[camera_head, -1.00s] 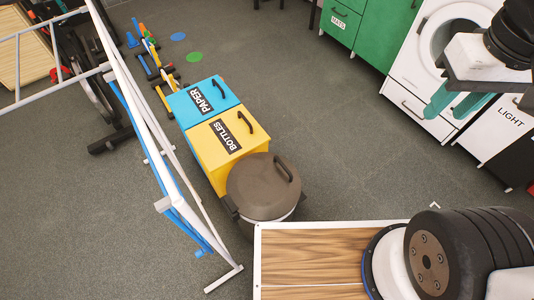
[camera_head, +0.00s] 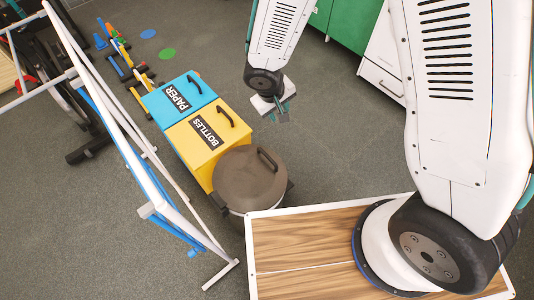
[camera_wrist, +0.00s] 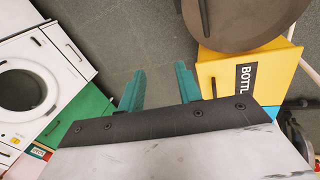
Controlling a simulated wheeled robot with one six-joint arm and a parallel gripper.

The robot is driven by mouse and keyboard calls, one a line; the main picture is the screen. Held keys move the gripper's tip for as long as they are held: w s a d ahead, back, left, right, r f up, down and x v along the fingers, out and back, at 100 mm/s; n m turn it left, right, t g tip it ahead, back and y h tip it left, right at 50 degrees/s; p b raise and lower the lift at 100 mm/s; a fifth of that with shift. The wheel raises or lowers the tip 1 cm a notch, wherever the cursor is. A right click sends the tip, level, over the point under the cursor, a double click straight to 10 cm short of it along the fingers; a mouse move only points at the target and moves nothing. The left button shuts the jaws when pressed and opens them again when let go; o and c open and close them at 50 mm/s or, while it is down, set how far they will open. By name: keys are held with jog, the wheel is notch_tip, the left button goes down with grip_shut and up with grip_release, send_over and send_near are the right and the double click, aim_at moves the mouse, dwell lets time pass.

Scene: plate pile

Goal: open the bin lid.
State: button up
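The bin is round with a dark grey-brown lid (camera_head: 245,182), which lies flat and closed on it. A dark curved handle (camera_head: 267,158) stands on the lid's right side. My gripper (camera_head: 280,116) is in the air, beyond and to the right of the lid, near the yellow box. It is apart from the bin. In the wrist view its two teal fingers (camera_wrist: 160,82) stand apart with bare floor between them.
A yellow BOTTLES box (camera_head: 229,139) and a blue PAPER box (camera_head: 190,83) stand beyond the bin. A white-framed rack (camera_head: 120,108) runs along the left. A white-edged wooden top (camera_head: 300,232) lies just in front of the bin. Grey floor is clear to the right of the boxes.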

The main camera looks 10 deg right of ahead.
jog(key=n+g, duration=0.1)
jog(key=n, duration=0.1)
send_near(268, 157)
jog(key=shift+y, duration=0.4)
jog(key=shift+w+d+f, duration=0.15)
jog(key=shift+d+f, duration=0.15)
jog(key=shift+f, duration=1)
jog(key=shift+w+d+f, duration=0.15)
jog(key=shift+d+f, duration=0.15)
jog(key=shift+f, duration=0.95)
jog(key=shift+w+d+f, duration=0.15)
jog(key=shift+d+f, duration=0.1)
jog(key=shift+f, duration=1.05)
jog(key=shift+c, duration=0.2)
grip_shut()
